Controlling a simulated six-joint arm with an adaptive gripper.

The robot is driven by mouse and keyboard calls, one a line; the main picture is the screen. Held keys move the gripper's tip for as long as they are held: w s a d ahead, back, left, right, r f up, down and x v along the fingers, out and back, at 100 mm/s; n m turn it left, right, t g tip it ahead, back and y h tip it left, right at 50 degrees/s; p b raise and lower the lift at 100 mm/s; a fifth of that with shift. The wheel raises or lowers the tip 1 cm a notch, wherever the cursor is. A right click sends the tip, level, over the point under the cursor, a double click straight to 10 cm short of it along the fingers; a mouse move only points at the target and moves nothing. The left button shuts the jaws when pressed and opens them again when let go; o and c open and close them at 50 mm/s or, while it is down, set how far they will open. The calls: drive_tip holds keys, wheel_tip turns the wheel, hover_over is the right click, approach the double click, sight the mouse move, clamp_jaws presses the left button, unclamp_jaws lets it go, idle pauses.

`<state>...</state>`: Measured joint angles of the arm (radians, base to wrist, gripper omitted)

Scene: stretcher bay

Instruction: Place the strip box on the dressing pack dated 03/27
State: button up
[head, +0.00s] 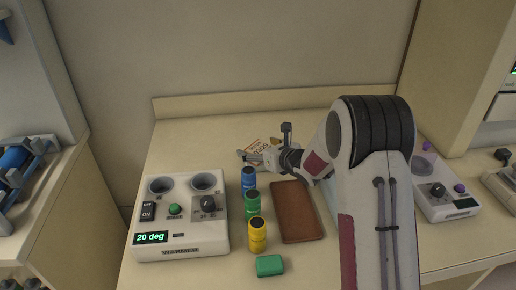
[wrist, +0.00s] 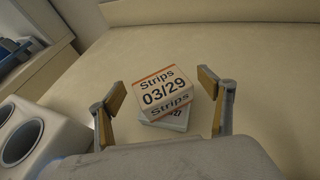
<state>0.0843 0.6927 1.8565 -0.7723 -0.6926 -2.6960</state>
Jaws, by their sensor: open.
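The strip box (wrist: 160,80), white with orange edges and marked "Strips 03/29", is in the middle of the wrist view. A white pack (wrist: 175,123) shows under its near side, turned at an angle to it; its label is mostly covered and I cannot read a date. The box appears to rest on this pack. My gripper (wrist: 163,90) is open, with one finger on each side of the box and gaps visible. In the head view, the box (head: 262,141) is partly hidden behind my gripper (head: 255,155) at the back of the counter.
A grey warmer (head: 180,240) reading "20 deg" stands at the left. Blue (head: 248,179), green (head: 251,203) and yellow (head: 257,235) bottles, a green block (head: 270,265) and a brown pad (head: 297,211) lie nearer. Another device (head: 444,200) is at the right. Counter behind the box is clear.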

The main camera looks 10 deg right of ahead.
drive_tip(key=v, duration=1.1)
drive_tip(key=shift+s, duration=0.3)
drive_tip(key=shift+d+r, duration=0.1)
drive_tip(key=shift+d, duration=0.05)
drive_tip(key=s+d+r+m+g+h, duration=0.1)
drive_tip(key=s+d+r+m+h, duration=0.3)
drive_tip(key=s+m, duration=0.5)
drive_tip(key=s+d+r+m+g+h, duration=0.1)
drive_tip(key=s+d+r+m+h, duration=0.35)
drive_tip(key=m, duration=0.85)
drive_tip(key=s+a+m+g+y, duration=0.1)
drive_tip(key=s+a+m+g, duration=0.1)
drive_tip(key=s+m, duration=0.7)
drive_tip(key=s+a+m+g+y, duration=0.2)
drive_tip(key=s+a+m, duration=0.3)
drive_tip(key=s, duration=1.2)
drive_tip(key=m, duration=0.4)
drive_tip(key=shift+s+r+m+g, duration=0.3)
drive_tip(key=shift+s+r, duration=0.05)
drive_tip(key=shift+r, duration=0.05)
